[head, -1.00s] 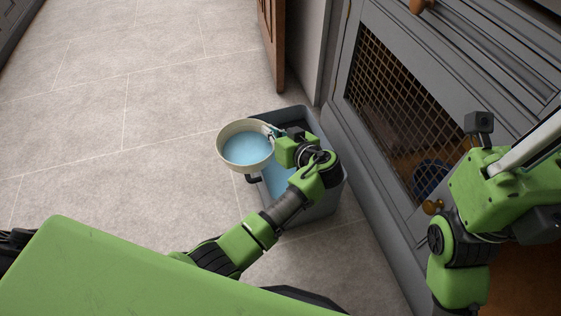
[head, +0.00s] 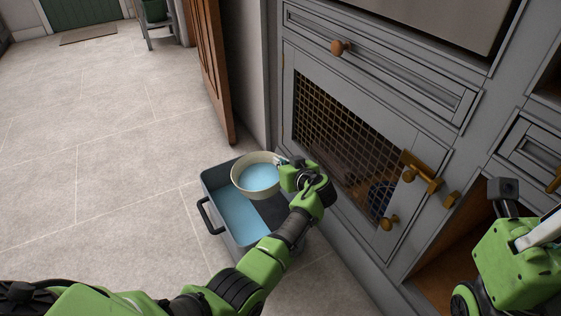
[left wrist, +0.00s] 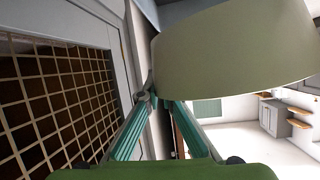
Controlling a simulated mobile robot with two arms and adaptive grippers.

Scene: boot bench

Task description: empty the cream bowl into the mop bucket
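The cream bowl (head: 236,182) is held up near level over the far part of the mop bucket, with pale blue liquid (head: 259,177) in it. My left gripper (head: 284,164) is shut on its right rim. In the left wrist view the bowl's outer wall (left wrist: 235,52) fills the upper right, and my left fingers (left wrist: 160,102) meet at its edge. The grey mop bucket (head: 207,183) stands on the floor, with blue liquid (head: 240,218) inside. My left forearm hides its near right side. My right arm shows at the right edge, but its fingers do not show.
A grey cabinet (head: 300,150) with a mesh door stands close to the right of the bucket. The bucket's dark handle (head: 209,215) sticks out left. A wooden door (head: 210,70) stands open behind. The tiled floor (head: 110,150) to the left is clear.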

